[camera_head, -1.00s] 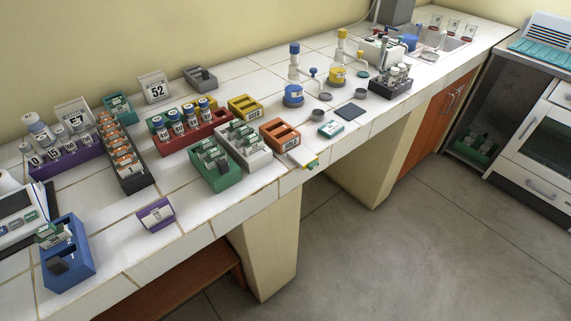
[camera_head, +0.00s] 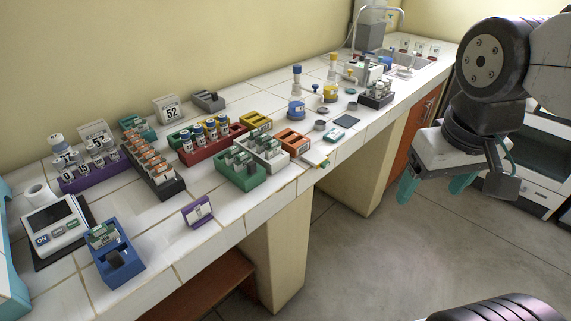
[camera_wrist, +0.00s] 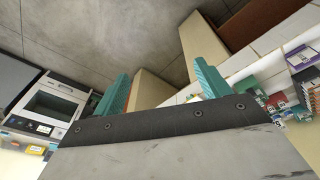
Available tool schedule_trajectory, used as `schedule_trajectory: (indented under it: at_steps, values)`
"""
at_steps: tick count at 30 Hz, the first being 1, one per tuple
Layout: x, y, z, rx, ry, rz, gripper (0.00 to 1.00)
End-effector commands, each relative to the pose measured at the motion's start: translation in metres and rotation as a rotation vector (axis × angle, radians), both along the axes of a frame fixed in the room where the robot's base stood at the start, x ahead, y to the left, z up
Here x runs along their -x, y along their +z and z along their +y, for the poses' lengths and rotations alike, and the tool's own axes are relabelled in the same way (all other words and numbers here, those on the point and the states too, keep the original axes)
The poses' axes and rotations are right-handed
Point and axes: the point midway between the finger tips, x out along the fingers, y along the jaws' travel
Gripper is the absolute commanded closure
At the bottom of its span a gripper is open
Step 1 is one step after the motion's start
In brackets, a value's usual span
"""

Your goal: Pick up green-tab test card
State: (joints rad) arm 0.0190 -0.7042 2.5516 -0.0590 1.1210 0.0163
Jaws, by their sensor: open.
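My gripper (camera_head: 432,190) hangs in the air at the right of the head view, in front of the bench and over the floor. Its teal fingers are apart with nothing between them; they also show apart in the wrist view (camera_wrist: 160,80). A small pale card with a yellow-and-green end (camera_head: 317,163) lies at the bench's front edge, left of my gripper and well apart from it. Other small cards with greenish labels stand in the green rack (camera_head: 252,182), the white rack (camera_head: 274,164) and the blue holder (camera_head: 127,272). I cannot tell for sure which card is the green-tab one.
The white tiled bench (camera_head: 170,237) also holds a purple stand (camera_head: 198,212), a red vial rack (camera_head: 203,145), an orange rack (camera_head: 294,142) and a display device (camera_head: 55,225). Bottles and small dishes stand farther back. Open floor (camera_head: 370,260) lies before the bench.

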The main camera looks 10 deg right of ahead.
Motion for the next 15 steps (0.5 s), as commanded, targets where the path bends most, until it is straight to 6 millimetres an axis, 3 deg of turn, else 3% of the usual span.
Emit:
schedule_trajectory:
  at_steps: [6,9,15]
  values:
    - [-0.112,-0.024,-0.05,0.171,0.021,-0.211,0.25]
    - [-0.169,-0.04,-0.066,0.223,0.089,-0.332,0.25]
    - [-0.261,-0.087,-0.065,0.187,0.293,-0.558,0.25]
